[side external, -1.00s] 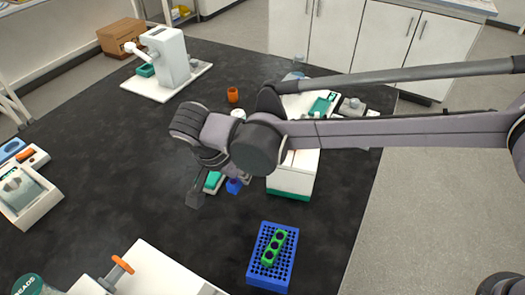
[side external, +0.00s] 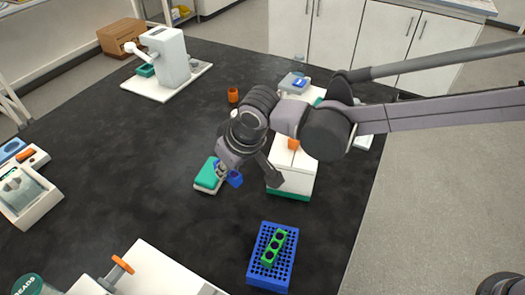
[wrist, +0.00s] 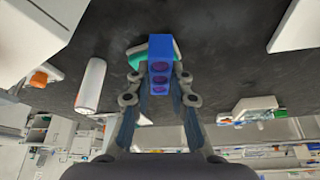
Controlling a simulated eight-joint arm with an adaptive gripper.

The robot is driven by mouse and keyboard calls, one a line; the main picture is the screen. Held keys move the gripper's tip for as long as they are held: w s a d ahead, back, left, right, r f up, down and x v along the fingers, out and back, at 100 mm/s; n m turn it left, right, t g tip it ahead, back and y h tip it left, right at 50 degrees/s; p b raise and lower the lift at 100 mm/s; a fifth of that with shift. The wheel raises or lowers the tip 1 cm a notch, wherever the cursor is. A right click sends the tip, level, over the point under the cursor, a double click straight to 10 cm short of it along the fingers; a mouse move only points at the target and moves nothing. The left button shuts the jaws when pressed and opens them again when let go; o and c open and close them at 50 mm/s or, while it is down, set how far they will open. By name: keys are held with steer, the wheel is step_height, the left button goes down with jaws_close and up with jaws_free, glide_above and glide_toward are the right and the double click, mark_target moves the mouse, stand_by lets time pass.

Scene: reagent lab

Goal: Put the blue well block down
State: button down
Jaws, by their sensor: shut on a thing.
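The blue well block (side external: 235,180) is in my gripper (side external: 229,172) in the side view, beside a teal-topped white item (side external: 208,176). In the wrist view the block (wrist: 160,47), with a row of round wells, sits between the two fingertips of my gripper (wrist: 160,78), which is shut on it. The teal item (wrist: 136,55) shows partly behind the block there. I cannot tell whether the block touches the bench.
A blue rack (side external: 286,273) with a green well block (side external: 275,247) on it stands in front. A white device with a teal base (side external: 290,182) stands right of my gripper. An orange cup (side external: 232,95) is farther back. Dark bench (side external: 130,185) to the left is clear.

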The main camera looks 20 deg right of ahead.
steer(key=n, duration=0.2)
steer(key=n+g+y, duration=0.1)
steer(key=shift+w+a+r+n, duration=0.2)
steer(key=shift+w+r+n, duration=0.15)
steer(key=shift+w+n, duration=0.05)
steer(key=n, duration=0.1)
steer(key=n+g, duration=0.1)
steer(key=r+n+y, duration=0.1)
steer(key=shift+w+a+n, duration=0.2)
steer(key=shift+w+n, duration=0.1)
steer(key=shift+n, duration=0.1)
steer(key=s+a+f, duration=0.1)
steer(key=a+f, duration=0.1)
steer(key=a, duration=0.1)
steer(key=s+a+f, duration=0.1)
steer(key=a+f, duration=0.1)
steer(key=a, duration=0.2)
steer(key=s+a+f, duration=0.2)
steer(key=a+f, duration=0.1)
steer(key=shift+s+a, duration=0.1)
steer(key=shift+a, duration=0.3)
steer(key=shift+f, duration=1.95)
steer(key=shift+f, duration=0.15)
steer(key=c, duration=1.2)
jaws_free()
